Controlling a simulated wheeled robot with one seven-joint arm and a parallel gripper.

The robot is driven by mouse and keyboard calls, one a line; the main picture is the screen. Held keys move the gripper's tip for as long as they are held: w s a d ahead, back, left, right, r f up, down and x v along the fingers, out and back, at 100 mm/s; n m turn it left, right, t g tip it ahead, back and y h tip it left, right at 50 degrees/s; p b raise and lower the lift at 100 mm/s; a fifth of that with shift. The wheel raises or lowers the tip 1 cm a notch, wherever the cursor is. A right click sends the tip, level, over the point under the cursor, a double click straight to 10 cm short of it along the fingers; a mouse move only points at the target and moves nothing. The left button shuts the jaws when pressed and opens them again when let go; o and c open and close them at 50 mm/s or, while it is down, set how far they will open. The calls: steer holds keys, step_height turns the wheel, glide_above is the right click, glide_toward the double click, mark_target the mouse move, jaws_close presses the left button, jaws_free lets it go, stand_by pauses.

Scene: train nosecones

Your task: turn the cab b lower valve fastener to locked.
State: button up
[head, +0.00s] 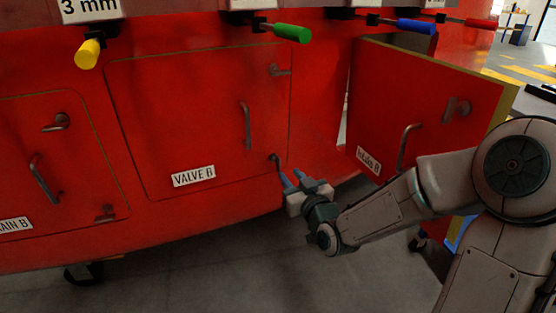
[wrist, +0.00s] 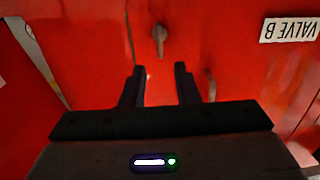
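The red VALVE B panel (head: 215,120) is closed flush in the red wall. Its lower fastener (head: 275,159), a small dark lever, sits near the panel's lower right corner. In the wrist view the lower fastener (wrist: 159,38) is a grey lever lying nearly upright in the picture, just beyond the fingertips. My gripper (head: 292,177) is just below and right of the lower fastener in the head view. Its two fingers (wrist: 159,70) are apart with nothing between them. They look clear of the fastener. The upper fastener (head: 279,71) points right.
The panel has a curved handle (head: 245,125) left of the lower fastener. To the right, the Intake B door (head: 425,105) stands open, near my arm. Several coloured valve handles, including a green one (head: 291,33), stick out above. The floor below is clear.

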mark_target(278, 161)
steer(key=b+x, duration=0.2)
steer(key=x, duration=0.6)
steer(key=shift+w+a, duration=0.2)
steer(key=shift+w, duration=0.1)
jaws_close()
